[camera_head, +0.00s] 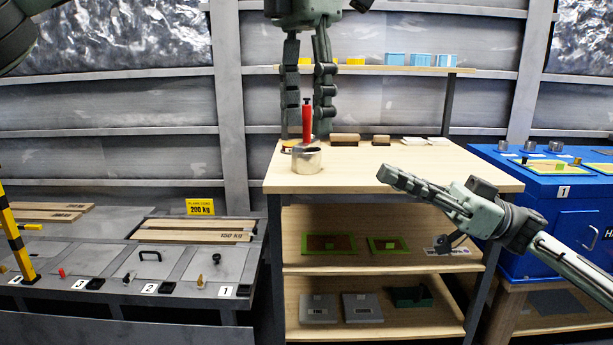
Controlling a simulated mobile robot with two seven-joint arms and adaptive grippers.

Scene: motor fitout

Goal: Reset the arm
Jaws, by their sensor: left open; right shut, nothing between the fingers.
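My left gripper (307,125) hangs from the top of the view, pointing down over the wooden workbench. Its two long fingers are apart. A red tool handle with a black top (307,121) stands upright between the fingertips in the picture; I cannot tell whether they touch it. Below it a silver round cup (308,161) stands on the bench top, and the red handle appears to rise from the cup. My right gripper (385,174) comes in from the right on its extended arm. It is shut and empty, pointing left, in front of the bench's front edge.
The wooden bench (440,173) has lower shelves with green-framed trays (329,244) and grey boxes (362,308). Small wooden blocks (345,139) lie at its back. A blue cabinet (556,222) stands right; a grey counter (150,268) with numbered panels stands left. The bench's right part is mostly clear.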

